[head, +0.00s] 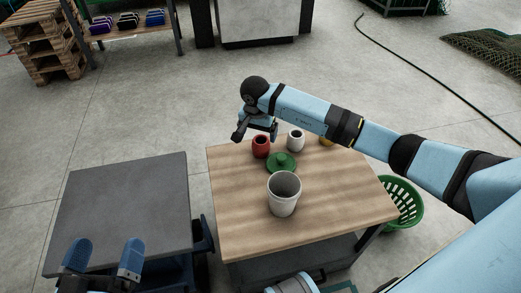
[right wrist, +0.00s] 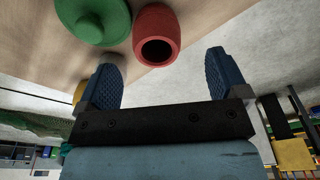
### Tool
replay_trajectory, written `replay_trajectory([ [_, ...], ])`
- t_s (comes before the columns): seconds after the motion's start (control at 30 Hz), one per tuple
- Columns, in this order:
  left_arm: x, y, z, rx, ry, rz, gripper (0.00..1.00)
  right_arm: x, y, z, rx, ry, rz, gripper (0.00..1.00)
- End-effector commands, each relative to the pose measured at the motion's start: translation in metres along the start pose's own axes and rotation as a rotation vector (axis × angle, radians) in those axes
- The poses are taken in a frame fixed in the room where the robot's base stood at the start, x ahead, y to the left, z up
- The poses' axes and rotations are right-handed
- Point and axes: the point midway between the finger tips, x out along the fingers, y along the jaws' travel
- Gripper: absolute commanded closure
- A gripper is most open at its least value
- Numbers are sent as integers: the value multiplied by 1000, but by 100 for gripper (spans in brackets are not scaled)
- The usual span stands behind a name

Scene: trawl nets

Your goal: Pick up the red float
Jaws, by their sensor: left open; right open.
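The red float (head: 261,148) is a small upright cylinder with a dark hole in its top. It stands near the far edge of the wooden table (head: 230,210). My right gripper (head: 256,134) is open and empty, close above the red float. In the right wrist view the red float (right wrist: 156,36) shows ahead of the gap between the blue fingertips (right wrist: 163,72), apart from both. My left gripper (head: 105,253) is open and empty over the grey table at lower left.
A green lid-like disc with a knob (head: 281,163) lies beside the red float. A white float (head: 296,141) and a partly hidden yellow one (head: 326,141) stand to the right. A large white cup (head: 284,194) stands nearer. The grey tabletop (head: 130,200) is bare. A green basket (head: 405,204) stands on the floor.

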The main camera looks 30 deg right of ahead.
Motion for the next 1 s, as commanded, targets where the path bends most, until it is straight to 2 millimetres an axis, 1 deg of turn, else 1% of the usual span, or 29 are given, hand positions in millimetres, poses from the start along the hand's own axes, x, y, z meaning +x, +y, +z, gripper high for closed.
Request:
replay_trajectory([
  [0.03, 0, -1, 6, 0, -11, 1, 0, 10, 0, 1, 1, -2, -1, 8],
  [0.27, 0, -2, 15, 0, -41, 4, 0, 26, 1, 0, 1, -2, -1, 8],
  [0.43, -1, -6, 38, -2, -110, 11, 0, 55, 5, 1, 2, -4, -1, 8],
  [0.53, -1, -7, 46, -3, -142, 15, 0, 66, 4, 0, 2, -3, -1, 8],
  [0.63, -1, -7, 49, -3, -160, 17, 0, 71, 4, -1, 1, -2, -3, 8],
  [0.87, -1, -6, 49, -4, -165, 18, 0, 71, 5, -2, 0, 0, -2, 8],
  [0.9, -1, -6, 49, -4, -165, 18, 0, 71, 5, -2, 0, 0, -2, 12],
  [0.93, -1, -6, 49, -4, -165, 18, 0, 71, 5, -2, 0, 0, -2, 19],
  [0.97, -1, -6, 49, -4, -165, 18, 0, 71, 5, -2, 0, 0, -2, 26],
  [1.0, -1, -6, 49, -4, -165, 18, 0, 71, 5, -2, 0, 0, -2, 35],
])
